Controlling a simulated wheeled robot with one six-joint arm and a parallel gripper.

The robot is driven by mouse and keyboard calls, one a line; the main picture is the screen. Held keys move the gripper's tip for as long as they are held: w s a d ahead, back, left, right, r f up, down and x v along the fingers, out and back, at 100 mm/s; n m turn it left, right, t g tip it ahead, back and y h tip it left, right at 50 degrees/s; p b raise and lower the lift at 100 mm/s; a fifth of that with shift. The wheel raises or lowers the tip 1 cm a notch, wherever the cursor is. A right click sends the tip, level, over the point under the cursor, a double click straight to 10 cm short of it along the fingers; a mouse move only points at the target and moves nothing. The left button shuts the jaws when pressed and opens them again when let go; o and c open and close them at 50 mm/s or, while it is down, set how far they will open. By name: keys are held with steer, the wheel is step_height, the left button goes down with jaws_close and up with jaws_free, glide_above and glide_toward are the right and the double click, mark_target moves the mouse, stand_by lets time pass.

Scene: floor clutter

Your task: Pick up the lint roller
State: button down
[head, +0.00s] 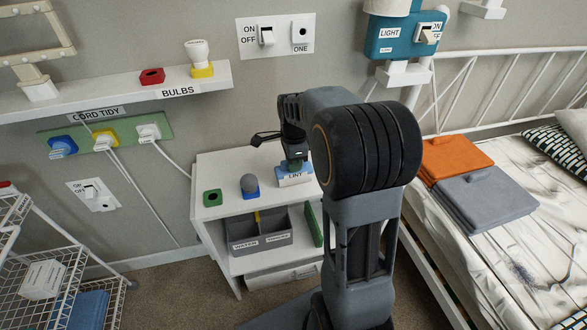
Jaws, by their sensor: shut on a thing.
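A blue holder with a white LINT label (294,180) stands at the back right of the white bedside cabinet's top. My gripper (293,157) points down directly over this holder, shut on the lint roller. Only a small greenish part of the lint roller (294,166) shows between my gripper and the label. The rest of it is hidden by my gripper and arm. I cannot tell whether its lower end is still inside the holder.
The white cabinet (210,178) also bears a green block (212,198) and a grey ball on a blue base (249,185). Below is a grey divided bin (258,240). A bed with folded orange (455,158) and grey cloths (485,198) stands right. A wire trolley (70,262) stands left.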

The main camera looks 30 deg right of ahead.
steer(key=shift+r, duration=0.1)
steer(key=shift+r, duration=0.25)
step_height(320, 180, up, 3)
steer(key=shift+s+r+p, duration=0.1)
steer(key=shift+s+p, duration=0.05)
steer(key=shift+p, duration=0.35)
steer(key=s+r+p, duration=0.1)
steer(key=s+r, duration=0.8)
steer(key=s, duration=0.4)
steer(key=shift+s+a+p, duration=0.35)
steer(key=shift+p, duration=0.05)
